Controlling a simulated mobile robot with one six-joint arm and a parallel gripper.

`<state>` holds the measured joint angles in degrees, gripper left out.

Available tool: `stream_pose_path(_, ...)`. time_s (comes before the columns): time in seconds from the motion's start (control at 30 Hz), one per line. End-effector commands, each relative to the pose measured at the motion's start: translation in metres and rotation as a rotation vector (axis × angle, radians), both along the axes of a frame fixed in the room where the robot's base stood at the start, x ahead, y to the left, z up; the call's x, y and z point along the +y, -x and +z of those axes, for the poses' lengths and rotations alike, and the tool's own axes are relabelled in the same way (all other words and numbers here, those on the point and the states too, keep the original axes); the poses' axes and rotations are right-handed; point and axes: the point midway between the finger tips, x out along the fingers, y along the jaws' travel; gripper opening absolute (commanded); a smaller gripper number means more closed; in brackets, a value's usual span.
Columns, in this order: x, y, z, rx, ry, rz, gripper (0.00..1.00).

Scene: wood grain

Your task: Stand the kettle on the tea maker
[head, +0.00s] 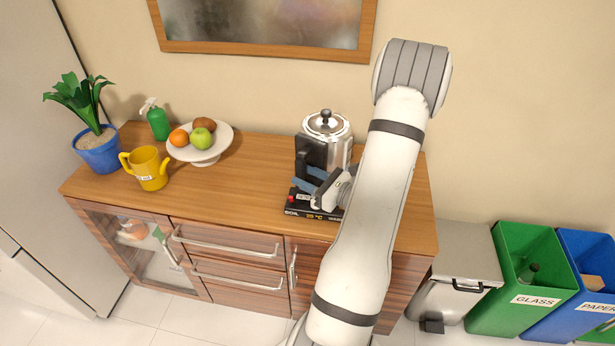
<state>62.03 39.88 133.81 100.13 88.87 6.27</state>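The kettle (335,150) is steel with a black knobbed lid and a black handle (302,160) on its front left. It is upright over the back of the tea maker (298,208), a black base with a red button and a lit display. The arm hides part of both, so I cannot tell whether the kettle rests on the base. My gripper (307,180) is at the lower end of the handle, in front of the kettle. Its two blue fingers are a little apart. I cannot tell whether they grip the handle.
The top between fruit stand and kettle is clear. Bins (525,285) stand on the floor at right.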

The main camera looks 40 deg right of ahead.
Motion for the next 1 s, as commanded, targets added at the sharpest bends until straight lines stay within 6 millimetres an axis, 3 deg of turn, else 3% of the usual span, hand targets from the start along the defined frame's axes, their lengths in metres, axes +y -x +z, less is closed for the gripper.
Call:
stream_pose_path(0.27, -0.005, 0.013, 0.000, 0.000, 0.001, -0.003, 0.40)
stream_pose_path(0.7, -0.030, 0.092, 0.000, -0.001, 0.001, -0.003, 0.40)
stream_pose_path(1.0, -0.036, 0.114, 0.000, 0.000, 0.001, 0.002, 0.40)
